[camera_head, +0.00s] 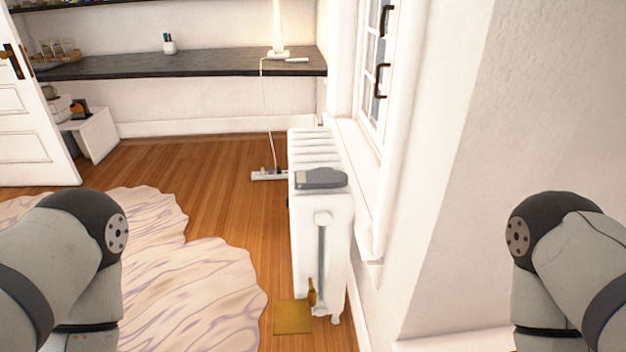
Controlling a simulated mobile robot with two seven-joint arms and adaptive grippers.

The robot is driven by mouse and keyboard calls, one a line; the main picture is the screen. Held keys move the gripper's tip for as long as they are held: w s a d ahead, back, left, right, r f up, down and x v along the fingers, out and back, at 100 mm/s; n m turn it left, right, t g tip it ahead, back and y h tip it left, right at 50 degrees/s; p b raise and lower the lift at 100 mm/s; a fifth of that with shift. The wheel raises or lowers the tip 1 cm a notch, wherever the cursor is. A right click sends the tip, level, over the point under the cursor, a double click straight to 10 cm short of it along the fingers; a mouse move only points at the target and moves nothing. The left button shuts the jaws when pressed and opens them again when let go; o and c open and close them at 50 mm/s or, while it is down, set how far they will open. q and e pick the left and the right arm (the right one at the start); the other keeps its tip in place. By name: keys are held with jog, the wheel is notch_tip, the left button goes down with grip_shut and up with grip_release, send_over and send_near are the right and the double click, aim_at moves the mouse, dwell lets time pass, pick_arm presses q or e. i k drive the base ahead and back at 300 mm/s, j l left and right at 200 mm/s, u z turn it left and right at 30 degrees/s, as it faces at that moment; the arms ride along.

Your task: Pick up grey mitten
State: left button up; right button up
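A grey mitten (321,178) lies flat on top of the near end of a white radiator (321,226). It has a dark grey body and a lighter grey part at its left end. My two arms show at the lower left and lower right edges, well apart from the mitten. Both grippers are out of the picture.
The radiator stands beside the window wall (437,180). A yellow square (293,317) lies on the floor by its foot. A pale wavy rug (190,285) covers the left floor. A dark shelf (180,63) with a lamp runs along the back. An open white door (35,130) stands left.

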aim_at(320, 177)
jog(key=i+j+z, duration=0.65)
jog(key=j+z, duration=0.15)
jog(key=i+j+z, duration=0.25)
jog(key=j, duration=0.2)
jog(key=j+z, duration=0.25)
jog(key=j, duration=0.15)
jog(key=i+j+z, duration=0.1)
jog(key=j+z, duration=0.15)
jog(key=j, duration=0.15)
